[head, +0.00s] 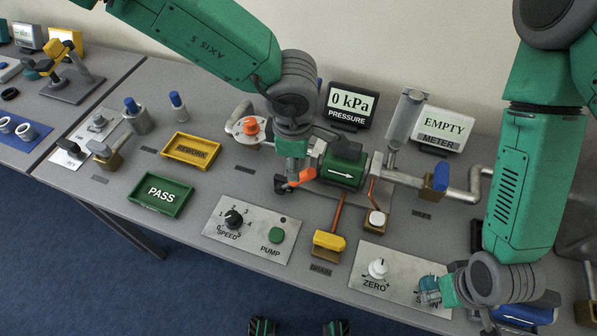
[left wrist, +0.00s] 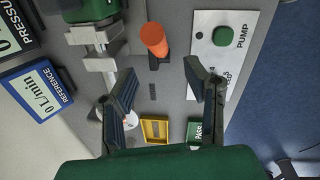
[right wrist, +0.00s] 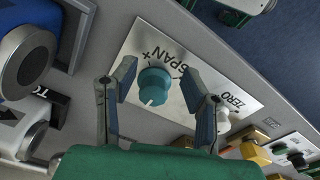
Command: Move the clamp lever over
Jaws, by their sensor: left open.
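The clamp lever's orange grip (head: 304,176) is beside the left end of the green pipe section (head: 343,168). My left gripper (head: 291,179) is right above it and partly hides it. In the left wrist view the orange grip (left wrist: 153,40) stands just ahead of the open, empty fingers (left wrist: 160,70), with grey clamp parts to its left. My right gripper (head: 440,290) is at the teal SPAN knob (head: 429,288). In the right wrist view its fingers (right wrist: 157,70) are apart on either side of the SPAN knob (right wrist: 155,84), with gaps visible.
A speed and pump panel (head: 253,229) and a yellow drain handle (head: 328,243) lie in front of the clamp. The pressure display (head: 348,105) reads 0 kPa; the meter (head: 441,130) reads EMPTY. A yellow REWORK tray (head: 191,150) and green PASS tray (head: 160,194) stand left.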

